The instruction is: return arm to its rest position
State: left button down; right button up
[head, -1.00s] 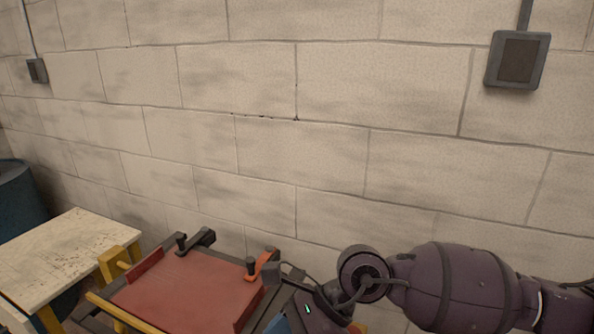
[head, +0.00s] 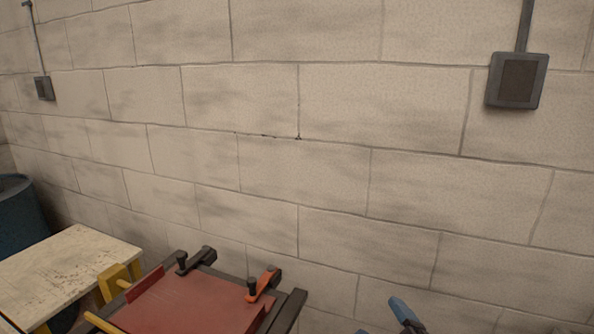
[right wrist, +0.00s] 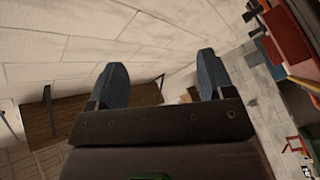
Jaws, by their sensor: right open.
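My right gripper (right wrist: 161,80) shows in the right wrist view with its two blue fingers wide apart and nothing between them. In the head view only its blue fingertips (head: 399,307) show at the bottom edge, right of the bench and apart from it. The rest of my right arm is out of the head view. My left gripper is in neither view.
A red board (head: 190,305) lies on the bench, with a black clamp (head: 197,260) and an orange clamp (head: 264,284) at its back. A pale worn table (head: 65,265) and a blue barrel (head: 18,215) stand left. A block wall (head: 300,150) closes the back.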

jog(key=s+d+f+m+g+h, duration=0.6)
jog(key=s+d+f+m+g, duration=0.35)
jog(key=f, duration=0.45)
jog(key=s+d+f+m+g+y, duration=0.1)
jog(key=s+d+f+m+g, duration=0.15)
jog(key=s, duration=0.55)
jog(key=s+d+f+m+g, duration=0.1)
jog(key=s+d+f+g, duration=0.2)
jog(key=s, duration=0.5)
jog(key=w+a+f+t, duration=0.1)
jog(key=w+f+t, duration=0.6)
jog(key=w+f, duration=0.1)
jog(key=shift+w+f+n+t+y, duration=0.3)
jog(key=shift+f+y, duration=0.1)
jog(key=shift+f, duration=0.5)
